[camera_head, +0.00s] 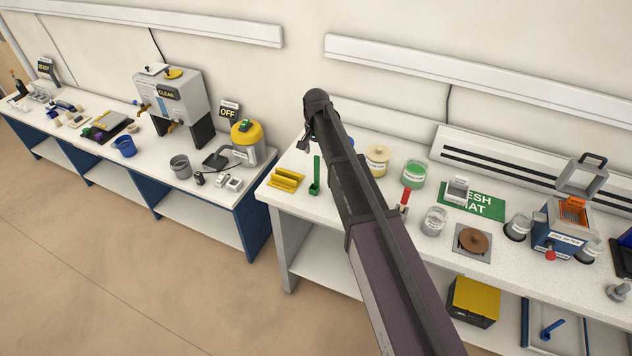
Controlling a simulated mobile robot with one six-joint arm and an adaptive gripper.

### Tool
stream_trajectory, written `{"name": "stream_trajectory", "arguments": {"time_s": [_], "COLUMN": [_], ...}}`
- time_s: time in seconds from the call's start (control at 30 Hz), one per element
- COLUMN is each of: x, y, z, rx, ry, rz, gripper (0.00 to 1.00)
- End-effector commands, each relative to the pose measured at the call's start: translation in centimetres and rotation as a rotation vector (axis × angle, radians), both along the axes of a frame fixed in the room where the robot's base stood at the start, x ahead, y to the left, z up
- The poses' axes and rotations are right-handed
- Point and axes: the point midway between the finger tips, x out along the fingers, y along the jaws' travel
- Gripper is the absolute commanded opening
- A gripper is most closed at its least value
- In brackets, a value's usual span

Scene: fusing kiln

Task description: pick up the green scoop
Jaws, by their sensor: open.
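The green scoop (316,174) is on the white bench near its left end, just right of a yellow rack. Its long handle points up in the picture and its wider end is at the bottom. My gripper (303,143) is a small dark shape at the end of my arm, behind and slightly left of the scoop's handle top in the picture. It is open and appears empty, apart from the scoop. My arm hides part of the bench right of the scoop; the fingertips are small and partly hidden.
The yellow rack (286,179) is close left of the scoop. A cream-lidded jar (377,161), a green-banded jar (414,173) and a red-handled tool (405,198) stand right of my arm. A gap separates this bench from the left bench, which holds a yellow-topped canister (247,133).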

Motion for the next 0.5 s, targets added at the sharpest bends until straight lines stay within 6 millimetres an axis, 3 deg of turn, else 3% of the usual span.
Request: {"name": "stream_trajectory", "arguments": {"time_s": [0.27,0.5], "x": [0.0,0.0], "y": [0.0,0.0], "z": [-0.4,-2.0], "rx": [0.0,0.0], "ry": [0.0,0.0], "rz": [0.0,-0.001], "gripper": [0.69,0.69]}}
